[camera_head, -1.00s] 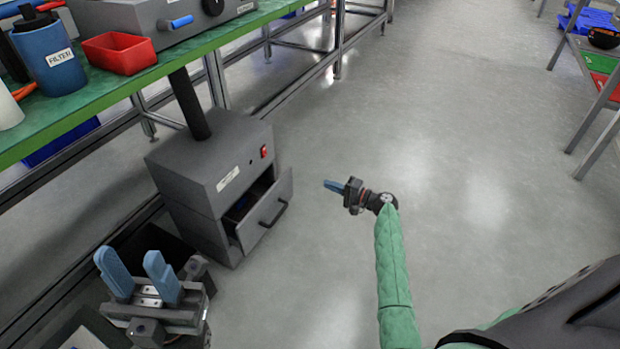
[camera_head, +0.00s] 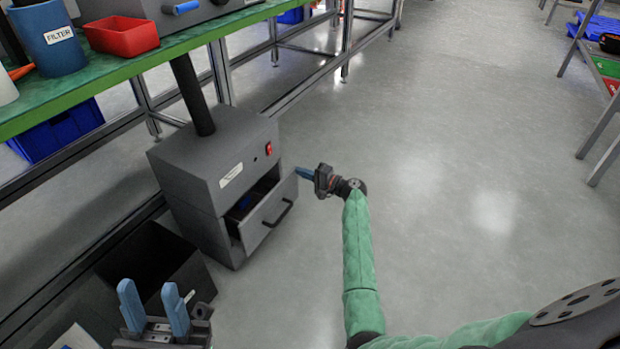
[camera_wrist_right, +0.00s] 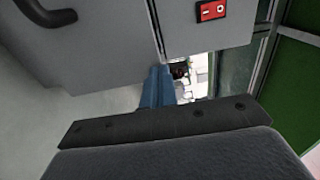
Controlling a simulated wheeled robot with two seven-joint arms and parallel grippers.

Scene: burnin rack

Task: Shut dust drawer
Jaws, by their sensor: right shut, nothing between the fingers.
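The dust drawer (camera_head: 268,215) is a grey front with a black bar handle, pulled partway out of the lower part of a grey box unit (camera_head: 215,165). Its open top shows a dark inside with something blue. My right gripper (camera_head: 304,173) is shut and empty, its blue fingertips at the drawer front's upper right corner; I cannot tell whether they touch. In the right wrist view the shut blue fingers (camera_wrist_right: 157,88) point at the gap by the drawer's edge, with the handle (camera_wrist_right: 48,12) at upper left. My left gripper (camera_head: 152,308) is open and empty at the lower left.
A red switch (camera_head: 268,148) sits on the unit's front. A black pipe rises from the unit to the green bench (camera_head: 150,72), which carries a red tray (camera_head: 120,34) and a blue filter cup (camera_head: 48,40). A black open bin (camera_head: 150,265) stands left of the unit.

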